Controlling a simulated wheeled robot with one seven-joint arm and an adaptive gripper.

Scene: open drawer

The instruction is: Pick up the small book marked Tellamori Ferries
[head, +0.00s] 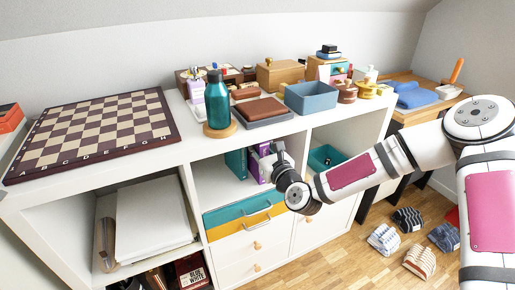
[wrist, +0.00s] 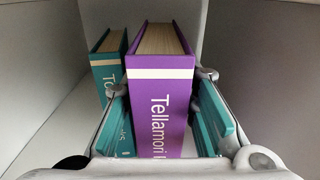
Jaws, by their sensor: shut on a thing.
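The small purple book marked Tellamori (wrist: 161,85) stands upright in the wrist view, with a cream band across its spine and its page edges on top. The lower part of its title is cut off. My gripper (wrist: 165,120) is shut on it, with one teal-padded finger on each side. In the head view the purple book (head: 262,160) shows inside an open cubby of the white shelf unit, partly hidden by my gripper (head: 270,155). I cannot tell whether the book rests on the cubby floor.
A teal book (wrist: 110,80) stands just left of the purple one in the same cubby, close to my left finger. The cubby walls enclose both sides. Above, the shelf top holds a chessboard (head: 95,130), a teal bottle (head: 218,102) and a blue-grey bin (head: 311,98).

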